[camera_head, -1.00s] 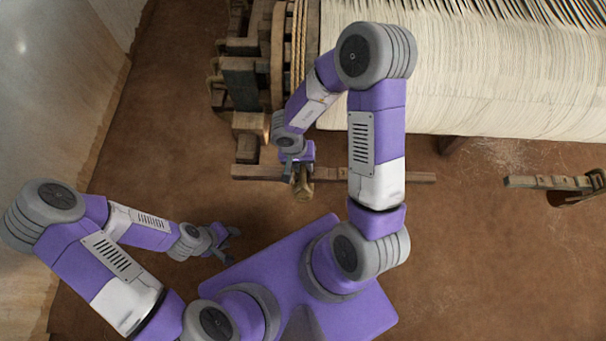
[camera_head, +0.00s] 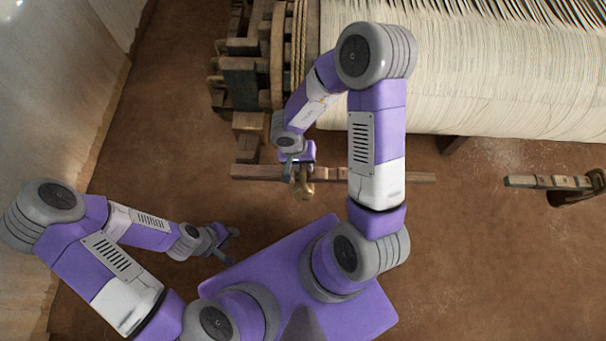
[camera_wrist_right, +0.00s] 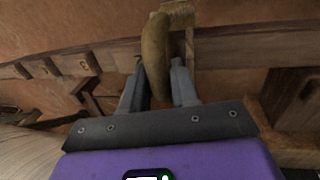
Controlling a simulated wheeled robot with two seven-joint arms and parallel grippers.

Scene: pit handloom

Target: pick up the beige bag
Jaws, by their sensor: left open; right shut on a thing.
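The beige bag (camera_wrist_right: 156,50) is a tan, elongated shape standing between the fingers of my right gripper (camera_wrist_right: 160,78) in the right wrist view. My right gripper is shut on it. In the head view the bag (camera_head: 303,191) shows as a small golden-brown shape just below my right gripper (camera_head: 301,175), near the wooden beam; part of it is hidden by the gripper. My left gripper (camera_head: 228,243) is open and empty over the floor at the left, well apart from the bag.
A wooden beam (camera_head: 412,177) runs low across the floor beside my right gripper. The loom with its cream warp threads (camera_head: 500,80) fills the upper right. Wooden posts (camera_head: 240,85) stand at upper left. Brown floor (camera_head: 480,270) is clear at lower right.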

